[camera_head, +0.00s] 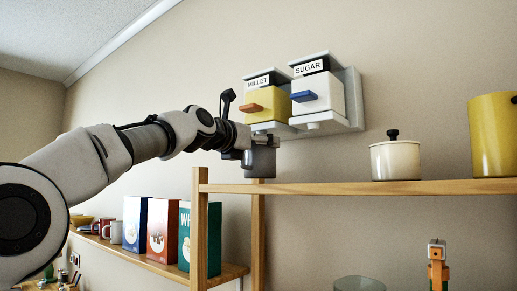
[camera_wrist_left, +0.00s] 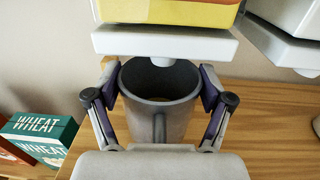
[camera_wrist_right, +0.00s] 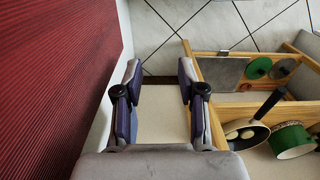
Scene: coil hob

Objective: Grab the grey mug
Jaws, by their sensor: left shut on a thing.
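The grey mug (camera_wrist_left: 160,115) is upright between the fingers of my left gripper (camera_wrist_left: 160,92), which is shut on its sides. Its handle faces my wrist, and there is something dark inside it. In the head view the mug (camera_head: 262,162) is under the millet dispenser (camera_head: 268,104), close to the left end of the wooden shelf (camera_head: 370,188). The dispenser's spout is just above the mug's mouth in the left wrist view. I cannot tell whether the mug touches the shelf. My right gripper (camera_wrist_right: 158,85) is open and empty, seen only in the right wrist view.
The sugar dispenser (camera_head: 318,92) hangs beside the millet one. A white lidded pot (camera_head: 395,160) and a yellow canister (camera_head: 494,135) stand on the shelf. Boxes (camera_head: 161,230) and mugs (camera_head: 115,231) line a lower shelf. A pan (camera_wrist_right: 247,133) and green pot (camera_wrist_right: 291,140) lie near my right gripper.

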